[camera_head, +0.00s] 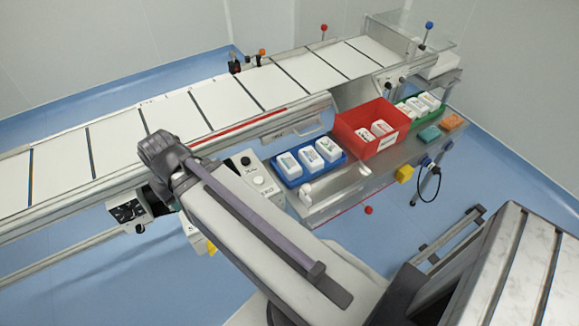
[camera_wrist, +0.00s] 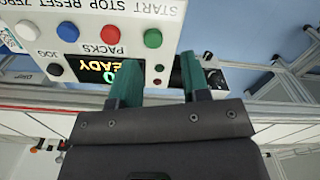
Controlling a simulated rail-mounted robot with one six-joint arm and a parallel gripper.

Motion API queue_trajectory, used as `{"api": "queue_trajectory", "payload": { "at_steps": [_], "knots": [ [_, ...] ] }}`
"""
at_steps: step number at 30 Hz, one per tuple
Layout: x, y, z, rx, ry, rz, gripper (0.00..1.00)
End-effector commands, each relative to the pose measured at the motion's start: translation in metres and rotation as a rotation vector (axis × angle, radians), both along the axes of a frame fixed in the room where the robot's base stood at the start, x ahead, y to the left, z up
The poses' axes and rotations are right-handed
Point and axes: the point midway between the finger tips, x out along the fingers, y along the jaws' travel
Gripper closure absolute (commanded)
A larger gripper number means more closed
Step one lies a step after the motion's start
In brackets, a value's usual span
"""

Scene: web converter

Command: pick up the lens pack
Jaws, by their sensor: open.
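Small white packs with printed labels stand in bins in the head view; I cannot tell which one is the lens pack. Three white packs (camera_head: 309,160) sit in a blue bin (camera_head: 312,177). Two white packs (camera_head: 376,130) lie in a red bin (camera_head: 385,151). More white packs (camera_head: 421,104) stand in a green bin (camera_head: 405,110) further right. My gripper (camera_wrist: 157,82) shows in the wrist view with two teal fingers apart and nothing between them. It is in front of a control panel, away from the bins. The arm mostly hides it in the head view.
A control panel (camera_wrist: 100,42) with several buttons and a display is close to my fingers. A long white conveyor (camera_head: 215,98) runs behind the bins. A teal block (camera_head: 430,134) and an orange block (camera_head: 452,122) lie at the shelf's right end. A clear guard stands behind.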

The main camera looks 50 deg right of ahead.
Motion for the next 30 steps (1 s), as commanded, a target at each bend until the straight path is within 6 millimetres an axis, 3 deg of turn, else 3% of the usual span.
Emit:
{"api": "queue_trajectory", "payload": {
  "at_steps": [14, 23, 30],
  "knots": [
    [0.0, 0.0, 0.0, 0.0, 0.0, 0.0, 0.57],
    [0.0, 0.0, 0.0, 0.0, 0.0, 0.0, 0.31],
    [0.0026, -0.0022, -0.0032, 0.001, -0.002, 0.001, 0.31]
  ]
}}
